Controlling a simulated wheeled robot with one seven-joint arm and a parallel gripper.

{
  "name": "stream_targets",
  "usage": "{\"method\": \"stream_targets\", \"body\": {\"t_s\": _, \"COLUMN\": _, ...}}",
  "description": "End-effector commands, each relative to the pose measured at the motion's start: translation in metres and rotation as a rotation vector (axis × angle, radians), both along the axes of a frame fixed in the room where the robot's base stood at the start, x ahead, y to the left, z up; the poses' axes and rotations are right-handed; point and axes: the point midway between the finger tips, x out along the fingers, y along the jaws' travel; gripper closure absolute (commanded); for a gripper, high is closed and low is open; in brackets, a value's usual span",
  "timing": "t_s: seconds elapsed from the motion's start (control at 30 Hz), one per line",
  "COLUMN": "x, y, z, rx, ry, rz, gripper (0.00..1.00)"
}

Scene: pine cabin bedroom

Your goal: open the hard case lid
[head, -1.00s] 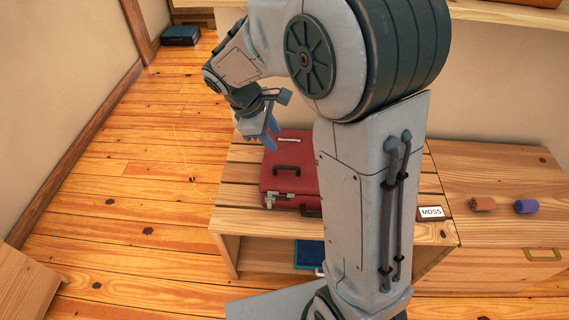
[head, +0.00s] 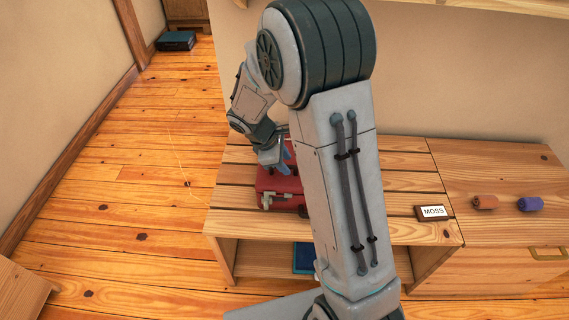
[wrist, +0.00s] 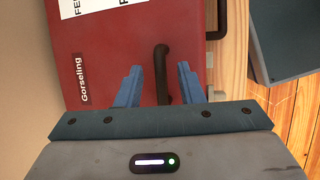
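The red hard case (head: 285,188) lies flat and shut on the slatted wooden bench, partly hidden by my arm. In the wrist view the red case (wrist: 95,55) bears a dark "Gorseling" label and white labels cut off at the top. A black handle (wrist: 162,65) stands on its lid, and a second dark handle (wrist: 216,18) shows at its edge. My gripper (wrist: 158,76) is open, with one blue finger on each side of the lid handle and gaps between. In the head view my gripper (head: 279,158) is low over the case. Contact is not clear.
The bench (head: 235,222) has a lower shelf holding a blue object (head: 304,258). To the right are a "MOSS" sign (head: 433,212), an orange-brown roll (head: 485,202) and a purple roll (head: 530,204). A dark case (head: 176,41) lies on the far floor. The floor at left is clear.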

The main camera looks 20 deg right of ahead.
Motion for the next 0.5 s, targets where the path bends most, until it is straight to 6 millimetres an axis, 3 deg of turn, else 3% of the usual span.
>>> {"method": "stream_targets", "body": {"t_s": 0.37, "x": 0.0004, "y": -0.0033, "z": -0.0062, "rx": 0.000, "ry": 0.000, "rz": -0.001, "gripper": 0.66}}
{"method": "stream_targets", "body": {"t_s": 0.5, "x": 0.0004, "y": -0.0033, "z": -0.0061, "rx": 0.000, "ry": 0.000, "rz": -0.001, "gripper": 0.99}}
